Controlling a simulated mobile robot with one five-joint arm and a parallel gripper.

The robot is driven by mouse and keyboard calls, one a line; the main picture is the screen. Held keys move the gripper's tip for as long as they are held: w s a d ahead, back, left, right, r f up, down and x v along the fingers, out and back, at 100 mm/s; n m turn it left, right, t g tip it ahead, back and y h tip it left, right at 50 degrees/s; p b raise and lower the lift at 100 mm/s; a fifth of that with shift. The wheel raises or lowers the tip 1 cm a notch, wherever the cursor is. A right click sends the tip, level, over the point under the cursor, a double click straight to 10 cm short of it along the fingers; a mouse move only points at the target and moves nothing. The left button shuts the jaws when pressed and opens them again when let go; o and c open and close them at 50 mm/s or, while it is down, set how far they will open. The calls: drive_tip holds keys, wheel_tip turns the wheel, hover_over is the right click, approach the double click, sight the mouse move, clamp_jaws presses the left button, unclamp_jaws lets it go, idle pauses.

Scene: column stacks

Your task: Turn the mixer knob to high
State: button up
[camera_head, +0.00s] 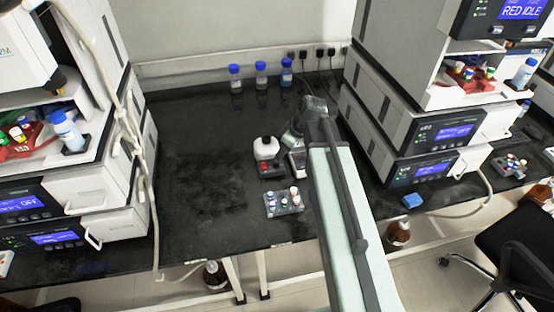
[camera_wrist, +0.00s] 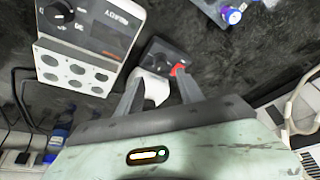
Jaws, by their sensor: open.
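The mixer (camera_head: 266,150) stands on the black bench in the head view, with a white upper part and a dark base with a red part. In the wrist view, its dark panel (camera_wrist: 168,57) carries a small dark knob (camera_wrist: 160,60) and a red part (camera_wrist: 178,69). The knob's setting is too small to read. My gripper (camera_wrist: 159,78) is open in the wrist view, its fingers apart on either side of the mixer's white part (camera_wrist: 156,90). The right fingertip overlaps the panel near the red part; I cannot tell whether it touches. In the head view my arm mostly hides the gripper.
A grey vial rack (camera_head: 284,203) is in front. Instrument stacks flank the bench; its left middle is clear.

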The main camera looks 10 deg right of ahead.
sight(276, 163)
drive_tip(key=b+x, duration=0.6)
drive_tip(key=x, duration=0.1)
drive_tip(key=shift+f, duration=0.25)
drive_tip(key=shift+r, duration=0.15)
drive_tip(key=shift+s, duration=0.1)
clamp_jaws()
